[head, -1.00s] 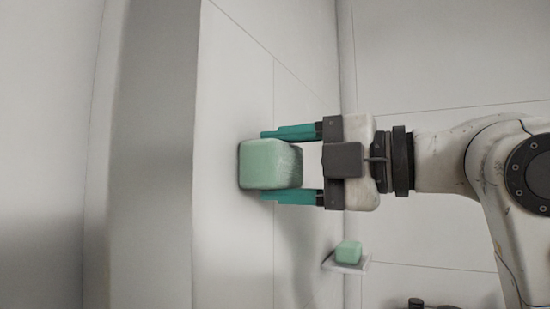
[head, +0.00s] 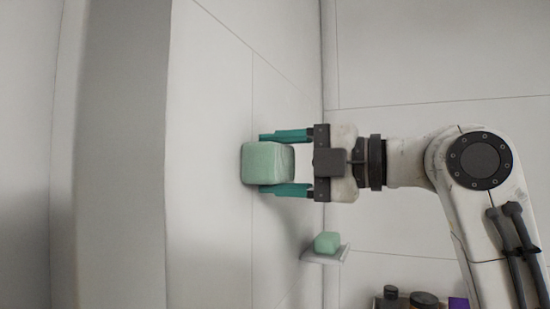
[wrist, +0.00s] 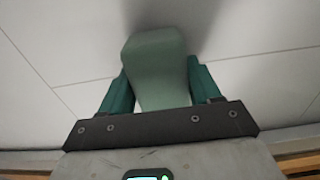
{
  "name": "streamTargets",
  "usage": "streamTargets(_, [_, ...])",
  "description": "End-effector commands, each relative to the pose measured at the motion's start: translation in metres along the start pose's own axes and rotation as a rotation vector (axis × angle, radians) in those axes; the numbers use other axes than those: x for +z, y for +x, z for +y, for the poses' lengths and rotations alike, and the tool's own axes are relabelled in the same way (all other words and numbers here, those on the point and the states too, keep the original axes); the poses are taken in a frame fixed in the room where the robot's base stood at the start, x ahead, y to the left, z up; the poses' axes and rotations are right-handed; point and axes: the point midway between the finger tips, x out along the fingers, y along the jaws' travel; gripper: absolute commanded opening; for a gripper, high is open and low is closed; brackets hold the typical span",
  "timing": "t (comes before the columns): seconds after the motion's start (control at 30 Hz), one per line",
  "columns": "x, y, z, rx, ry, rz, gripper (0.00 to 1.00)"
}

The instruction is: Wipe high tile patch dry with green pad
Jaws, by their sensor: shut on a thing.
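A green pad (head: 267,163), block-shaped with rounded edges, is held between the teal fingers of my gripper (head: 277,163) in the head view. The gripper is shut on it, with one finger on either side. The pad's far end faces the pale tiled wall (head: 211,150); whether it presses on the tile I cannot tell. In the wrist view the pad (wrist: 158,65) sticks out between the fingers, and a soft shadow lies on the tiles beyond it. No wet patch can be made out on the tile.
A small white ledge (head: 325,256) below the gripper bears a second green block (head: 327,242). Dark-lidded containers (head: 424,300) and a purple item (head: 457,303) stand at the bottom right. A wall corner runs upright behind the gripper. The tiles around the pad are clear.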

Motion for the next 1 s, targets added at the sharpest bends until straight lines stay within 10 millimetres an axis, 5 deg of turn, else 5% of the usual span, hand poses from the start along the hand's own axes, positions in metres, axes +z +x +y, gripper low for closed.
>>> streamTargets(1.0, [0.056,0.001,-0.001,-0.002,0.002,0.001,0.38])
